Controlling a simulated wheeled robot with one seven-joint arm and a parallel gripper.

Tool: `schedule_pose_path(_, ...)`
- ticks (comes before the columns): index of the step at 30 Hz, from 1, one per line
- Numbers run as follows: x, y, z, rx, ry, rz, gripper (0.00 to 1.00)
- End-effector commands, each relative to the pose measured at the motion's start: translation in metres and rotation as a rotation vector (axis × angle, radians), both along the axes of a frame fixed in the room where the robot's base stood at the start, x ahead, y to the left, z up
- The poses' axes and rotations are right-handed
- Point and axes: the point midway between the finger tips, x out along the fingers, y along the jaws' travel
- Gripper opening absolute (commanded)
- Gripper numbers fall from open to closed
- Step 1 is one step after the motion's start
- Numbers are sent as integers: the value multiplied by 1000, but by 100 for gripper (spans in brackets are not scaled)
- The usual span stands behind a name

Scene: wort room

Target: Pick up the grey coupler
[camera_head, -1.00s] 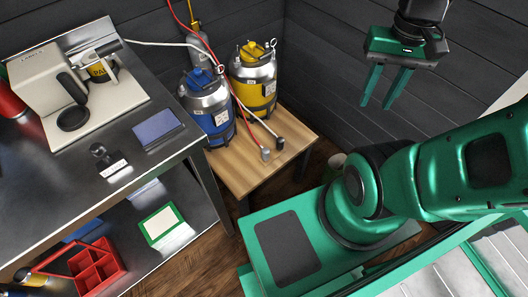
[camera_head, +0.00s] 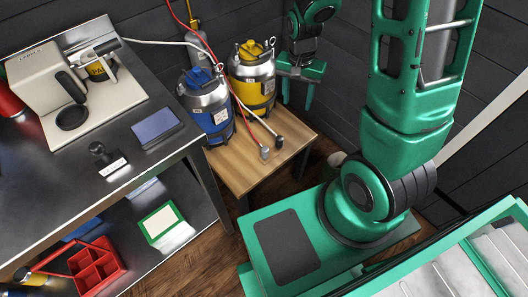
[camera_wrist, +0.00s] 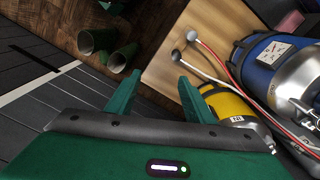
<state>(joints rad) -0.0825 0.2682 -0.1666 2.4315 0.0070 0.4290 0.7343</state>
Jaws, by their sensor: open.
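A light grey coupler (camera_head: 265,153) stands near the front edge of the small wooden table (camera_head: 233,174), on the end of the red hose. A darker coupler (camera_head: 279,142) stands just right of it, on the pale hose. In the wrist view the two couplers show as small knobs, and the one on the red hose (camera_wrist: 191,37) is the farther one. My gripper (camera_head: 297,98) is open and empty, pointing down behind and right of the couplers, beside the yellow keg. In the wrist view my fingers (camera_wrist: 160,80) are apart with nothing between them.
A blue keg (camera_head: 208,110) and a yellow keg (camera_head: 252,76) stand at the table's back, with hoses running over them. A steel bench (camera_head: 60,185) with a coffee machine is on the left. Green cylinders (camera_wrist: 104,48) lie on the floor in the wrist view.

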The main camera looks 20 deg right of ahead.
Motion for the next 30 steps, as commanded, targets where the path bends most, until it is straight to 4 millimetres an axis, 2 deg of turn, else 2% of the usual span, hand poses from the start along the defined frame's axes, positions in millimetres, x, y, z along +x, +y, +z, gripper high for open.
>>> schedule_pose_path(1,6,11,-19,3,6,-11,48)
schedule_pose_path(6,23,46,-78,19,2,-77,48)
schedule_pose_path(12,28,79,-132,39,-2,-143,48)
schedule_pose_path(18,28,93,-156,50,-3,-176,48)
schedule_pose_path(30,27,93,-202,50,-3,-181,48)
